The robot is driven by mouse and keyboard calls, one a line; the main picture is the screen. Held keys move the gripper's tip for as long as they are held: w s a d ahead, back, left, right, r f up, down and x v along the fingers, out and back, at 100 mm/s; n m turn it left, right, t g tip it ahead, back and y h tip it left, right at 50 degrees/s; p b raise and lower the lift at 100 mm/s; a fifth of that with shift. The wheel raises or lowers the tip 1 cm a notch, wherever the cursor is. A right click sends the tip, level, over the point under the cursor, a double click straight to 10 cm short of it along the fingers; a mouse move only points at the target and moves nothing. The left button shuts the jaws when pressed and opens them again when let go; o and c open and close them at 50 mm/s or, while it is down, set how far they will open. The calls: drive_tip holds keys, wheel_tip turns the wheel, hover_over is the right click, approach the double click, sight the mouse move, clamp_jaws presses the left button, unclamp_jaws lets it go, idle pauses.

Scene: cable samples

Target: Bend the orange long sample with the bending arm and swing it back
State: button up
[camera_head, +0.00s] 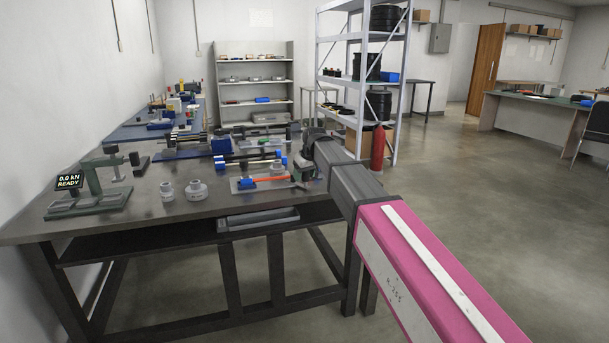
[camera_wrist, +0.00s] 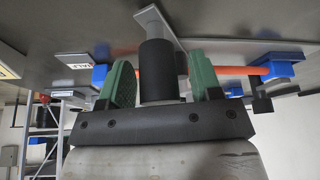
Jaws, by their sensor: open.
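The orange long sample (camera_head: 272,180) lies across a bending fixture with a grey base plate (camera_head: 242,189) near the front right of the workbench. A blue block (camera_head: 246,183) holds its left end. In the wrist view the orange sample (camera_wrist: 228,71) runs behind my fingers to a blue block (camera_wrist: 277,69). A black cylindrical grip (camera_wrist: 156,58) on a grey bar (camera_wrist: 158,20), apparently the bending arm, stands between my green fingers. My gripper (camera_wrist: 162,72) is open around this grip, with a clear gap on the right. In the head view my gripper (camera_head: 302,173) is partly hidden by my wrist.
A green press (camera_head: 90,185) with a display reading "0.0 kN READY" stands at the bench's left. Two grey round parts (camera_head: 196,190) stand between it and the fixture. More fixtures (camera_head: 180,147) sit behind. A shelf rack (camera_head: 360,80) and red extinguisher (camera_head: 378,152) stand beyond.

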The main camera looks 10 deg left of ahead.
clamp_jaws()
drive_tip(key=shift+w, duration=0.1)
drive_tip(key=shift+w+d+n+g+y, duration=0.15)
drive_tip(key=shift+w+d+n+g, duration=0.05)
drive_tip(key=shift+w+n, duration=0.45)
drive_tip(key=shift+w+d+n+g+y, duration=0.1)
drive_tip(key=shift+w+d+n+g, duration=0.15)
drive_tip(key=shift+w+n, duration=0.45)
drive_tip(key=shift+w+d+n+g+y, duration=0.2)
drive_tip(key=shift+w+n, duration=0.25)
drive_tip(key=shift+w, duration=0.35)
drive_tip(key=shift+w+n+g, duration=0.45)
drive_tip(key=shift+w+n, duration=0.85)
drive_tip(key=shift+w, duration=0.2)
unclamp_jaws()
